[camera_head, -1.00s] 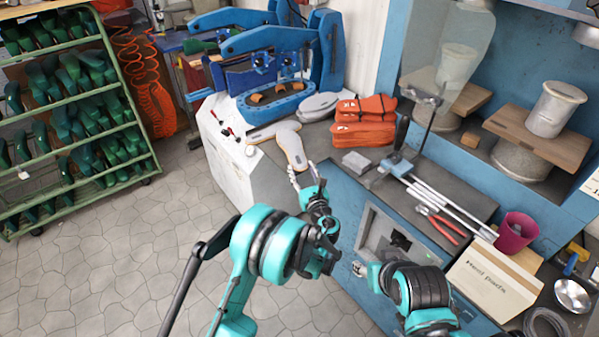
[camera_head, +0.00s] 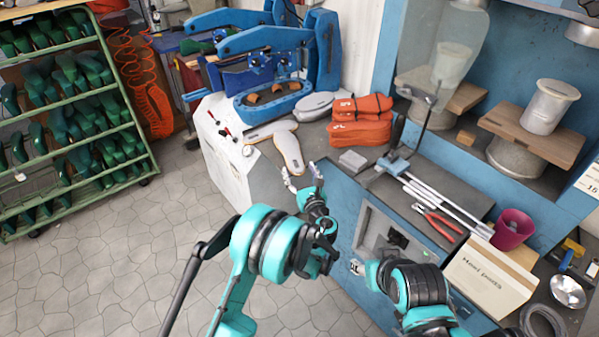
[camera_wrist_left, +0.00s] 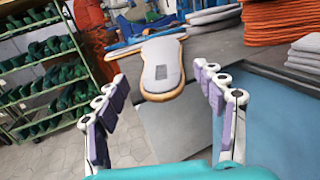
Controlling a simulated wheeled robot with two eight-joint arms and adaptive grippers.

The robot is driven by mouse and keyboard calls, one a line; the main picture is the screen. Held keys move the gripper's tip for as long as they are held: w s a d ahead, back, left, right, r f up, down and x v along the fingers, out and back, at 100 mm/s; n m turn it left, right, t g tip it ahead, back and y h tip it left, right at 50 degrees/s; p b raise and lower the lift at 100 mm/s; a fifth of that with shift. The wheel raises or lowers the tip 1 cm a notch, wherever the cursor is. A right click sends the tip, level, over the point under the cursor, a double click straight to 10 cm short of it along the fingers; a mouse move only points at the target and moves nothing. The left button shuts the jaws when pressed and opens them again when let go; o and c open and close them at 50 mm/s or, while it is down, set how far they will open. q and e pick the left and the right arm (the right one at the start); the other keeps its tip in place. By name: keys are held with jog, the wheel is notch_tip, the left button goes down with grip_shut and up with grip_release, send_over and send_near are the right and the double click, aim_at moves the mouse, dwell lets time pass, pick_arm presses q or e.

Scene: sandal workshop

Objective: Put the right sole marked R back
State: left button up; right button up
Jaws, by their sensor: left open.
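A pale grey sole with a tan edge (camera_head: 290,152) lies at the bench's front left corner, its near end at or slightly over the edge. It also shows in the left wrist view (camera_wrist_left: 160,68), with a dark grey patch; no R is readable. A second pale sole (camera_head: 262,132) lies beside it, partly overlapping in view. My left gripper (camera_head: 302,177) is open and empty, just in front of the sole's near end, its fingers apart from it. My right arm (camera_head: 415,285) is at lower right; its gripper (camera_head: 357,268) is small and its opening unclear.
Red-orange stacked pads (camera_head: 360,118) and grey pads (camera_head: 353,160) stand right of the soles. A blue press (camera_head: 270,100) is behind. Pliers (camera_head: 438,222), metal rods and a magenta cup (camera_head: 513,229) lie further right. A green rack (camera_head: 75,110) stands left; the floor between is clear.

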pick_arm(q)
jog(key=p+v, duration=0.2)
jog(key=v, duration=1)
jog(key=s+a+r+n+g, duration=0.3)
jog(key=a+r+n+g, duration=0.15)
jog(key=a+n, duration=0.5)
jog(key=s+a+r+n+g, duration=0.3)
jog(key=a+r+n, duration=0.2)
jog(key=a+n, duration=0.45)
jog(key=s+a+n+g+h, duration=0.1)
jog(key=s+a+n+h, duration=0.1)
jog(key=s+n, duration=0.5)
jog(key=s+a+n+g+h, duration=0.2)
jog(key=s+n, duration=0.5)
jog(key=s, duration=0.6)
jog(key=shift+s+a, duration=0.4)
jog(key=shift+a, duration=0.05)
jog(key=shift+r, duration=0.1)
